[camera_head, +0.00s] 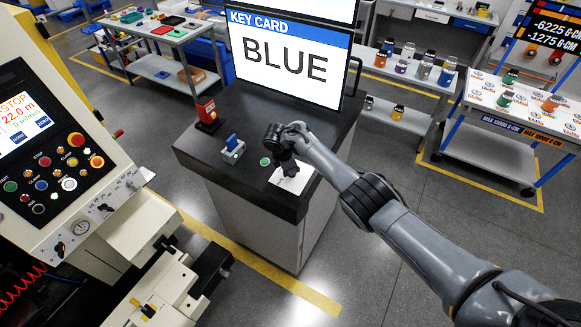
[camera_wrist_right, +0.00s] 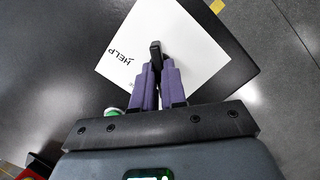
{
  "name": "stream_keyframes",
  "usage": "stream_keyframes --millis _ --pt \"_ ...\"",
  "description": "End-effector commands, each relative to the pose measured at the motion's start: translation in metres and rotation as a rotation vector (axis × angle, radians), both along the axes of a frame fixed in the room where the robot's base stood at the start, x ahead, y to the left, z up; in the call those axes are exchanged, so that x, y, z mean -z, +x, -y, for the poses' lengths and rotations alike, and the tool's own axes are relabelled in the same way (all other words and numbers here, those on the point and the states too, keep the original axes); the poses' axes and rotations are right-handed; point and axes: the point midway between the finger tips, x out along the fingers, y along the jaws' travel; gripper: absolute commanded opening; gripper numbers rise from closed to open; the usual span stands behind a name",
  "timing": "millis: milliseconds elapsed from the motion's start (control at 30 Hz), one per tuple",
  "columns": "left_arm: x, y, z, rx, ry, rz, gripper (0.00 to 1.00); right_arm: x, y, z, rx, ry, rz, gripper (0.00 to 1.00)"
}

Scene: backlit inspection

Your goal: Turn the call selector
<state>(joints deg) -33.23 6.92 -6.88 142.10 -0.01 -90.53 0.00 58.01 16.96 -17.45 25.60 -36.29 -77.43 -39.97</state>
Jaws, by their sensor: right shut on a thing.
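The call selector is a white square plate (camera_head: 295,183) with a dark knob, on the black top of a console. In the right wrist view the white plate (camera_wrist_right: 190,50) carries the word HELP, and the dark knob (camera_wrist_right: 155,48) stands between my fingertips. My right gripper (camera_wrist_right: 157,72) is shut on this knob with its purple fingers. In the head view my right gripper (camera_head: 287,165) points down over the plate and hides most of the knob. Other markings on the plate are hidden or unreadable. My left gripper is not in view.
A screen (camera_head: 290,55) reading KEY CARD BLUE stands behind the console top (camera_head: 215,112). A green button (camera_head: 265,161), a blue switch-like device (camera_head: 232,147) and a red device (camera_head: 207,115) sit left of the plate. A machine panel (camera_head: 50,150) stands at the left.

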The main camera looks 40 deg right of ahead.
Motion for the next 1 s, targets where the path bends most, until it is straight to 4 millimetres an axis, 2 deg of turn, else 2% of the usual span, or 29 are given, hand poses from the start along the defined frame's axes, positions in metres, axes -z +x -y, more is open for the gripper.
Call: stream_keyframes --millis 333,900,933,1000 --pt "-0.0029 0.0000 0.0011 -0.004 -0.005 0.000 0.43 -0.0010 0.0002 -0.0004 -0.156 -0.010 -0.022 0.00" --pt "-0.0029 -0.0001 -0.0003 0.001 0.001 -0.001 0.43 -0.0011 0.0003 -0.0010 -0.188 -0.011 -0.027 0.00" --pt "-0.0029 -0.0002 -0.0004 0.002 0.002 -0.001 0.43 -0.0011 0.0003 -0.0010 -0.188 -0.011 -0.027 0.15" --pt "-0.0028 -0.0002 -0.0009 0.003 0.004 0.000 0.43 -0.0010 0.0002 -0.0010 -0.188 -0.011 -0.027 0.25"
